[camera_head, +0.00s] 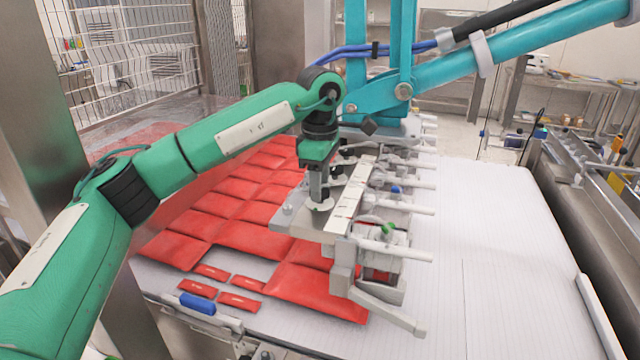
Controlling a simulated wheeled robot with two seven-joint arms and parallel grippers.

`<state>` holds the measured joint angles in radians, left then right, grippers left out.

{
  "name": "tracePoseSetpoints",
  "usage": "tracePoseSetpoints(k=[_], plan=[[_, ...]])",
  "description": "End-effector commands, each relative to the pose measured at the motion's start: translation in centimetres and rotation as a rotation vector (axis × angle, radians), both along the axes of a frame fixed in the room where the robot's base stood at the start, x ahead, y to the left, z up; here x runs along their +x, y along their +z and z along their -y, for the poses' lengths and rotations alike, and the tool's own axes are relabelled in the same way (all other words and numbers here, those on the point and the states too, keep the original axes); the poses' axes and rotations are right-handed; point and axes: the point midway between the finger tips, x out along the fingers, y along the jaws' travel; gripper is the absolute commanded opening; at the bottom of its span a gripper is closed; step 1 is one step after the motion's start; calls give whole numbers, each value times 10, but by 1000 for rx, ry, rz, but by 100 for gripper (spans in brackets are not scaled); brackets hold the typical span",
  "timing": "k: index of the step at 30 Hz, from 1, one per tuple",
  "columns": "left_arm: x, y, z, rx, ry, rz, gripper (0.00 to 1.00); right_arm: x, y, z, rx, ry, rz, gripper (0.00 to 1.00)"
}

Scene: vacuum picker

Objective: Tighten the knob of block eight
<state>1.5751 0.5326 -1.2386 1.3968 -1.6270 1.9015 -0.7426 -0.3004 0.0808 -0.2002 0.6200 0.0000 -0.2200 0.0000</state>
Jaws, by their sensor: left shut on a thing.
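The vacuum picker's head, a grey metal bar with a pale label strip (352,197), hangs over the red packs and carries a row of grey blocks and pale tubes along its right side. My left gripper (320,196) comes down from the green arm onto the bar's left part, at a pale round disc (320,205). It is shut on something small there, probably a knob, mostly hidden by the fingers. I cannot read block numbers, so I cannot tell which is block eight. A green fitting (388,231) and a blue fitting (395,190) show among the blocks. My right gripper is not in view.
Red packs (187,240) lie in rows on the white slatted surface (480,240), with smaller packs at the front left. The picker's turquoise arm (540,38) crosses the upper right. A wire fence (130,60) stands behind left. The surface's right side is clear.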

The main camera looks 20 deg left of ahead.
Motion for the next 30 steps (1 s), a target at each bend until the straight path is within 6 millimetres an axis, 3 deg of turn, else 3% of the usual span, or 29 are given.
tracePoseSetpoints(k=[16, 17, 19, 30], plan=[[1, 3, 0, -2, -22, 6, 14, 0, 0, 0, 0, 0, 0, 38], [1, 3, 0, -2, -22, 6, 43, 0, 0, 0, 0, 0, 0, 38], [1, 3, 0, -2, -22, 5, 57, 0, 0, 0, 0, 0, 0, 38], [1, 4, 0, -1, -22, 3, 59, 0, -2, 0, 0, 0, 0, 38]])
